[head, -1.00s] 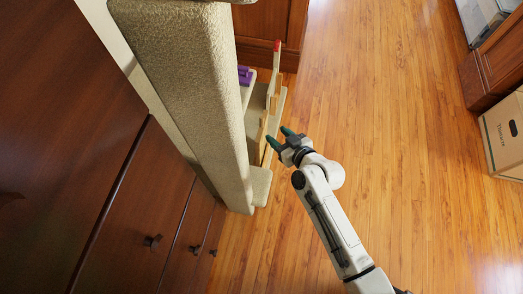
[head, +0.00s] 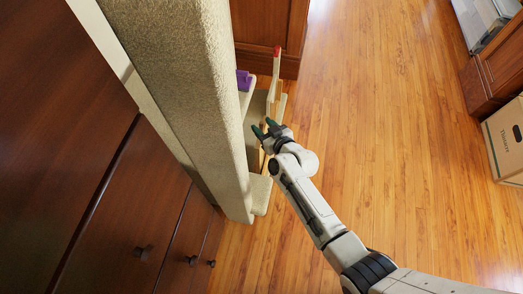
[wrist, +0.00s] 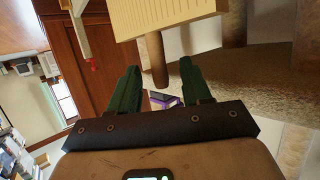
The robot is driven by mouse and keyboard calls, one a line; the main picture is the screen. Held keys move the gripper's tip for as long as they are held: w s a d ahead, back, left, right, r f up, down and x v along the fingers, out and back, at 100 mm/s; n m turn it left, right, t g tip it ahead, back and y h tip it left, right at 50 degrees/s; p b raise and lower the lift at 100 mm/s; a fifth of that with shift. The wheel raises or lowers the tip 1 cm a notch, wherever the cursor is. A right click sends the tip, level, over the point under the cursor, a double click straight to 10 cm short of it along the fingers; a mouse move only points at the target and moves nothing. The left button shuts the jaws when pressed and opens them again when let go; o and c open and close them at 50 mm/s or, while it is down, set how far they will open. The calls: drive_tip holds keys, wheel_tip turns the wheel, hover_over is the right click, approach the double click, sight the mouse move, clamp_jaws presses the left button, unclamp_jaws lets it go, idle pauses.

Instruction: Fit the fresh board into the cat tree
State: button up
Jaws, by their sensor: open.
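The cat tree (head: 185,90) is a tall, beige, carpeted piece at the left of the head view, with low shelves (head: 259,192) on its right side. My gripper (head: 264,127) is open and empty beside these shelves. In the wrist view, my gripper's green fingers (wrist: 158,76) stand apart. A cream ribbed board (wrist: 165,16) shows beyond them, with a brown wooden peg (wrist: 156,62) pointing toward the gap between the fingertips. I cannot tell whether the peg is between them or farther off. Whether this is the fresh board is unclear. My arm hides part of the shelves.
A purple object (head: 243,79) sits on a cat tree shelf. A pale upright piece with a red tip (head: 277,52) stands nearby. Dark wooden drawers (head: 120,230) flank the left. A cardboard box (head: 503,140) is at the right. The wooden floor (head: 390,120) between is clear.

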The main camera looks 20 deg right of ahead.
drive_tip(key=shift+x, duration=0.85)
clamp_jaws()
